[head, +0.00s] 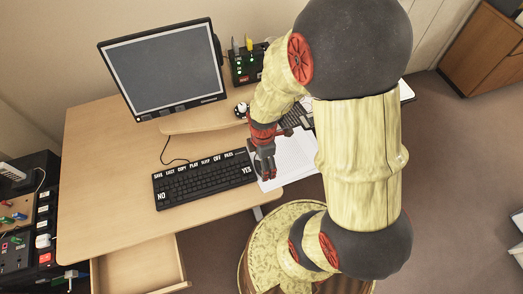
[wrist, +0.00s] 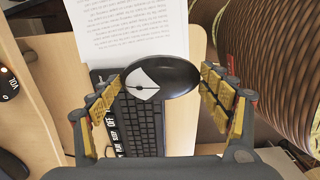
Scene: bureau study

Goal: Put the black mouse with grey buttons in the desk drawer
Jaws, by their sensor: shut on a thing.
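The black mouse with grey-white buttons (wrist: 160,77) is between the fingers of my gripper (wrist: 163,92) in the wrist view. My gripper is shut on it and holds it above the keyboard and paper. In the head view my gripper (head: 265,168) hangs over the desk near the keyboard's right end; I cannot clearly make out the mouse there. The desk drawer (head: 140,268) is pulled open below the front edge, at the lower left of the head view. The part of its inside that shows looks empty.
A black keyboard (head: 205,180) lies on the desk (head: 95,180), beside white printed paper (head: 295,158). A monitor (head: 165,68) stands behind. A small black-and-white object (head: 242,109) sits on the raised shelf. Dark equipment (head: 20,225) stands left of the desk.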

